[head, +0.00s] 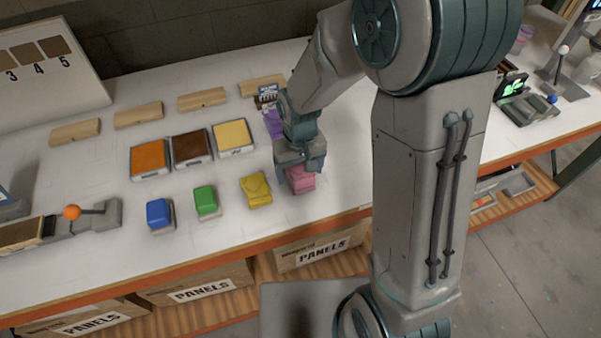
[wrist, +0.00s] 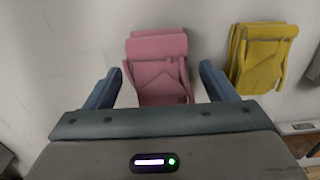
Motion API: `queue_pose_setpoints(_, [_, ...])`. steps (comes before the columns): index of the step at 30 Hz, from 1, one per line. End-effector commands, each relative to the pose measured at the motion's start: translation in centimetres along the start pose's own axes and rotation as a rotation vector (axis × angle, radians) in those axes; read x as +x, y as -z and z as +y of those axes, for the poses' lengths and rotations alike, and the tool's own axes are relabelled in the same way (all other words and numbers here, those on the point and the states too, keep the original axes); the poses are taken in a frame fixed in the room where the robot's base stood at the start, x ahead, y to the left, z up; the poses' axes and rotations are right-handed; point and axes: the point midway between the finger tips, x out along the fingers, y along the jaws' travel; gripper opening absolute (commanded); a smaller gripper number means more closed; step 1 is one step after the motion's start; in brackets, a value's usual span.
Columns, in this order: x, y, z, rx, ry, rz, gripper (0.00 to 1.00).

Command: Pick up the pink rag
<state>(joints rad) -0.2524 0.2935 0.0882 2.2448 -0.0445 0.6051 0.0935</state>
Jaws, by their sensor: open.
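The pink rag (head: 301,180) is a folded cloth stack on the white table, at the right end of a row of coloured rags. It also shows in the wrist view (wrist: 158,64), partly between my fingers. My gripper (head: 299,168) is over the pink rag, pointing down. In the wrist view my gripper (wrist: 160,84) is open, with one blue finger on each side of the rag and a gap to each. The near end of the rag is hidden behind the gripper body. I cannot tell how high the fingertips are above the table.
A yellow rag (head: 256,190) lies close by the pink one, with a green rag (head: 205,200) and a blue rag (head: 159,214) further left. Orange, brown and yellow trays (head: 233,138) stand behind. A purple item (head: 272,123) is behind my gripper. The table's front edge is near.

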Motion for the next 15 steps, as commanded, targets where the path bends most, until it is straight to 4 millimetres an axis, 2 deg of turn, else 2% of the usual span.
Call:
queue_pose_setpoints(3, [-0.01, 0.00, 0.00, 0.000, 0.000, 0.000, 0.78])
queue_pose_setpoints(8, [-0.02, 0.01, 0.00, 0.000, 0.000, 0.000, 0.34])
queue_pose_setpoints(9, [-0.03, 0.01, 0.01, 0.000, 0.000, 0.000, 0.30])
queue_pose_setpoints(15, [-0.04, 0.02, 0.01, 0.000, 0.000, 0.000, 0.30])
